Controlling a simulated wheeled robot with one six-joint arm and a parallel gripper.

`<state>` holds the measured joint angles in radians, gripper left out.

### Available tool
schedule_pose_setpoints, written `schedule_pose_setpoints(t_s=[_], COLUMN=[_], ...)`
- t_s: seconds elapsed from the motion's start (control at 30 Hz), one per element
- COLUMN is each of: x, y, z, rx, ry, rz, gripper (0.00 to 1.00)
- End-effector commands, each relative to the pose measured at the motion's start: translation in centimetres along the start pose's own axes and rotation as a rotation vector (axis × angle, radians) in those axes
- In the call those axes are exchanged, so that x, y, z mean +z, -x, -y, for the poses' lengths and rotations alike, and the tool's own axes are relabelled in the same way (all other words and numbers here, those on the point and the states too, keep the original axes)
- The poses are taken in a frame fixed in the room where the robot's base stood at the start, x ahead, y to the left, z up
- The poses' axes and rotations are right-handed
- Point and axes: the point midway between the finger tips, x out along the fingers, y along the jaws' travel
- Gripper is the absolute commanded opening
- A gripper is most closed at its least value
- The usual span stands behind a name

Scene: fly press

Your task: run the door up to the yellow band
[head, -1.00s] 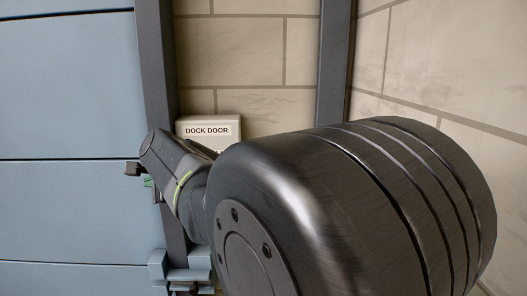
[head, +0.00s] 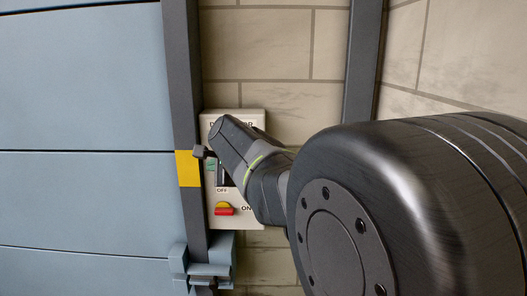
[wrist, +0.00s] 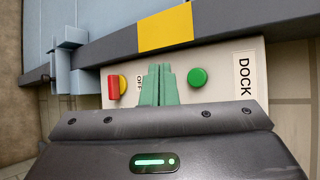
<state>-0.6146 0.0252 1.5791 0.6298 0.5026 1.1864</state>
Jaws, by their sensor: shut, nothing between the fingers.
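The blue-grey door (head: 85,100) fills the left of the head view. The yellow band (head: 188,168) is on the dark upright rail at the door's right side and also shows in the wrist view (wrist: 165,29). The dock door control box (head: 250,220) is just right of the rail, partly hidden by my arm. In the wrist view it carries a green button (wrist: 197,77) and a red-and-yellow switch (wrist: 118,88). My gripper (wrist: 158,72) is shut and empty, its green fingers in front of the box between switch and button. Contact cannot be told.
A blue bracket (head: 205,268) sits around the rail below the box and also shows in the wrist view (wrist: 72,55). A second dark post (head: 362,60) stands right of a tan block wall (head: 255,45). My arm covers much of the lower right.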

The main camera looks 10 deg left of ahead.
Motion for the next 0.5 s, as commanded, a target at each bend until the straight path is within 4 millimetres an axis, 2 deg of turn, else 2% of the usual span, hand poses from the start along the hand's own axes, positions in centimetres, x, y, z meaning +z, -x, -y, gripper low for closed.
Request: schedule_pose_setpoints(t_s=[0.5], x=[-3.5], y=[-4.7], z=[3.4], rx=[0.001], ry=[-0.002], rz=[0.0], gripper=[0.0])
